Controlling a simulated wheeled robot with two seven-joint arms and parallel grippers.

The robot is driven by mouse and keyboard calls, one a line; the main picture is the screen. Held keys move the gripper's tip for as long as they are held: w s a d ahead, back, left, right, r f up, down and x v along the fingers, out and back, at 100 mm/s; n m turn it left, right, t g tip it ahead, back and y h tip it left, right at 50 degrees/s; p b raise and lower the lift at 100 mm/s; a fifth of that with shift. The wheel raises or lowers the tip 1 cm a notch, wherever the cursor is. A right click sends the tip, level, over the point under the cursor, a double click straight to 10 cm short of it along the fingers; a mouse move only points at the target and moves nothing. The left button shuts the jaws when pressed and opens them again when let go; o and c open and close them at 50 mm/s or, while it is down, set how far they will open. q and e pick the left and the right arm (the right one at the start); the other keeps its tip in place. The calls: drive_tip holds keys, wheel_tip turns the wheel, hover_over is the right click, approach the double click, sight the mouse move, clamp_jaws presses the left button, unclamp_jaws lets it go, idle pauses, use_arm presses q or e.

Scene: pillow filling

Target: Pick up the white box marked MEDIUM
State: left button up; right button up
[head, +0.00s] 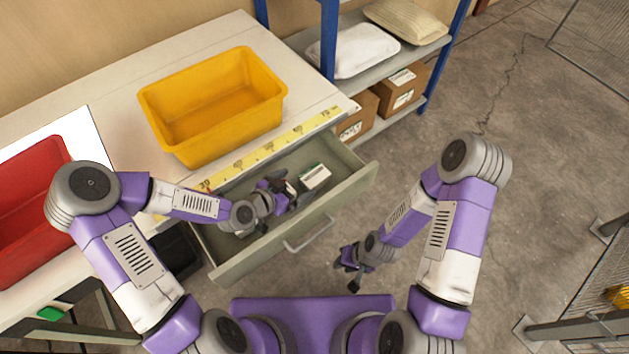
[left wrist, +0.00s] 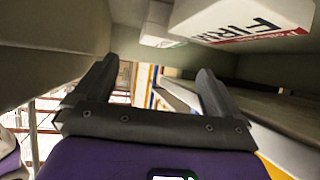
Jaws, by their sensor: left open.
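My left gripper (head: 285,192) is open inside the pulled-out drawer. Its two fingers (left wrist: 157,72) are apart with nothing between them in the left wrist view. A white box (head: 314,176) lies in the drawer just right of the left gripper; its lettering is too small to read. In the left wrist view a white box marked FIRM (left wrist: 245,18), with a red stripe, is at the upper right. Another white box (left wrist: 157,22) with a bit of green is at the top middle. I cannot read MEDIUM on any box. My right gripper (head: 348,272) hangs outside the drawer, empty, its fingers apart.
The drawer front (head: 300,222) and its side walls surround my left gripper. A yellow bin (head: 212,141) and a red bin (head: 35,215) stand on the table above. A shelf (head: 428,52) at the back holds pillows and cardboard boxes.

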sight(313, 175)
use_arm(q)
drive_tip(key=x, duration=0.4)
drive_tip(key=b+x, duration=0.1)
drive_tip(key=x, duration=0.2)
drive_tip(key=shift+w+d+f+b, duration=0.2)
drive_tip(key=shift+f+b, duration=0.1)
drive_tip(key=shift+f, duration=0.15)
drive_tip(key=shift+a, duration=0.1)
drive_tip(key=c, duration=1.2)
